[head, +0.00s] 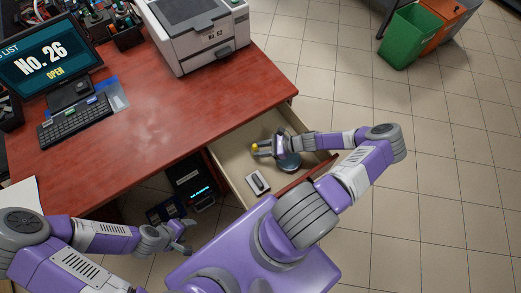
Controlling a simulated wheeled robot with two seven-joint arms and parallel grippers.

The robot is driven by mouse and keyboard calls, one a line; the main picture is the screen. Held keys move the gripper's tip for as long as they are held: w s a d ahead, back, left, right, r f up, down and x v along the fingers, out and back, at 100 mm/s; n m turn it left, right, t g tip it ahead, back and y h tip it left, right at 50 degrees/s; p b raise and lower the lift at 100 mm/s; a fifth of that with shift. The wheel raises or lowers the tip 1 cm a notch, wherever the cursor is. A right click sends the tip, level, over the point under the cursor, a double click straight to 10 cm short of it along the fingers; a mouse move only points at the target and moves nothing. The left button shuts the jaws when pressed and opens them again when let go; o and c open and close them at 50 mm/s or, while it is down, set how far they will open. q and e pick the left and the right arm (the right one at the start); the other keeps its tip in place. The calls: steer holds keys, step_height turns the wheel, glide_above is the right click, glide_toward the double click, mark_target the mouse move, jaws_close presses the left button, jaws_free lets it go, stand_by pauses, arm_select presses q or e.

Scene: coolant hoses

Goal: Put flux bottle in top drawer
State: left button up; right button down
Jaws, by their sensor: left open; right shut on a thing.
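The top drawer (231,170) of the red desk is pulled open. My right gripper (266,149) is over or inside the drawer, toward its far part. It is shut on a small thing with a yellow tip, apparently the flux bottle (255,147). The gripper hides most of the bottle, and I cannot tell whether it touches the drawer floor. My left gripper (185,238) is open and empty, low in front of the desk and left of the drawer.
In the drawer are a round blue-grey object (290,163) and a small white-and-black device (258,182). The desktop (150,130) bears a printer (197,32), a monitor (48,58) and a keyboard (75,121). Bins (408,36) stand far right; the tiled floor between is clear.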

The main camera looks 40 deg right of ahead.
steer(key=c, duration=0.8)
jaws_free()
steer(key=shift+d, duration=0.1)
steer(key=p+v, duration=0.2)
steer(key=v, duration=1)
